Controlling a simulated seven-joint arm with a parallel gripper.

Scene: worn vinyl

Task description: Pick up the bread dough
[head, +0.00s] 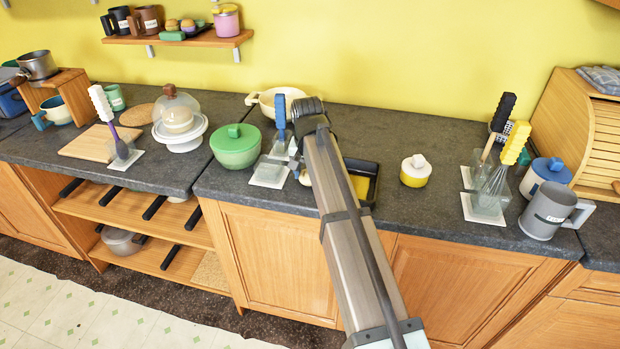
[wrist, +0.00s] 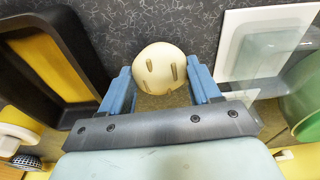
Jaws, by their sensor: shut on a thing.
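The bread dough (wrist: 158,72) is a round cream ball with several dark slashes on top, seen in the wrist view. My gripper (wrist: 162,82) is shut on it, with one blue finger on each side. The dark speckled counter shows behind the dough; I cannot tell whether the dough touches it.
A black tray with a yellow inside (wrist: 92,85) is left of the dough in the wrist view; a white tile (wrist: 232,50) is to the right. In the head view a green lidded pot (head: 237,158) and a yellow lidded jar (head: 414,178) flank my arm.

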